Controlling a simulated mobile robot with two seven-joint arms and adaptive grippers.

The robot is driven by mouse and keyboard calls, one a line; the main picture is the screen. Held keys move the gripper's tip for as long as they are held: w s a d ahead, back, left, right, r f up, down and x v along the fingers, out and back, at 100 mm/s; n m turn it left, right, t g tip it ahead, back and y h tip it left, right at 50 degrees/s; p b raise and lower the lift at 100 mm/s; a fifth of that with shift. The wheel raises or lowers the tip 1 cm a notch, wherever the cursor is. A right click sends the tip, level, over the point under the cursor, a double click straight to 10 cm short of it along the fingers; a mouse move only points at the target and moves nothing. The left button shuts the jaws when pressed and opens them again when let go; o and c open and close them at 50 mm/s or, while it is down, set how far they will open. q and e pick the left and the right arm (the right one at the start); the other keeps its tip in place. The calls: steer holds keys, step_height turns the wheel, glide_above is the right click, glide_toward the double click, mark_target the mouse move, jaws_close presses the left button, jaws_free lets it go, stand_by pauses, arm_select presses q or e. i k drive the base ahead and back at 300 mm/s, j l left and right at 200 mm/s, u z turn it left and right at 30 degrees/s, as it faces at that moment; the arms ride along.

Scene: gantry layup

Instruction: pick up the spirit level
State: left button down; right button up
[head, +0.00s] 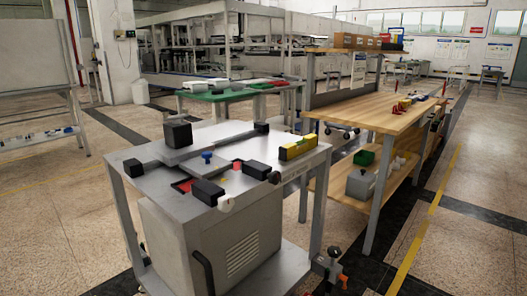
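The spirit level (299,147) is a short yellow bar with dark parts. It lies near the right edge of the grey metal cart top (232,138), close to the back right corner. Nothing touches it from above. Neither of my grippers can be made out in the head view.
Black blocks (207,191), a dark cube (178,132), and blue (207,156) and red knobs share the cart top. A wooden workbench (385,116) stands behind on the right. A green table (235,93) stands behind the cart. Floor is open at left.

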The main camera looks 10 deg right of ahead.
mark_target(287, 153)
steer(key=i+l, duration=0.1)
steer(key=l, duration=0.3)
steer(key=i+l+z, duration=0.15)
steer(key=l, duration=0.7)
steer(key=i+l+z, duration=0.15)
steer(key=l, duration=0.25)
